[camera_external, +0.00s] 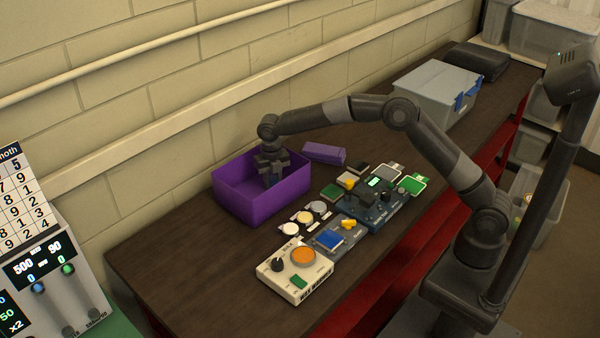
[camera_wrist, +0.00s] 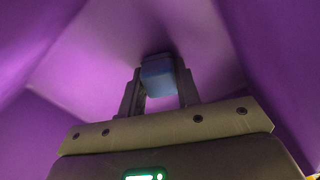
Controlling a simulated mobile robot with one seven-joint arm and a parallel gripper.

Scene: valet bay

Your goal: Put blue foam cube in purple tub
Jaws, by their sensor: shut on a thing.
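The purple tub (camera_external: 262,212) stands on the dark bench, near the wall. My gripper (camera_external: 270,180) reaches down into the tub from above. In the wrist view my gripper (camera_wrist: 160,88) is shut on the blue foam cube (camera_wrist: 158,76), which sits between its fingertips. Purple tub walls (camera_wrist: 60,80) surround the cube in that view. In the external view the cube is mostly hidden by the gripper and the tub's front wall. I cannot tell whether the cube touches the tub floor.
Right of the tub lie a purple block (camera_external: 324,153), several small devices and a cream box with an orange disc (camera_external: 303,256). A grey case with blue latches (camera_external: 438,92) stands farther back. The wall runs close behind the tub. The bench's near left part is clear.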

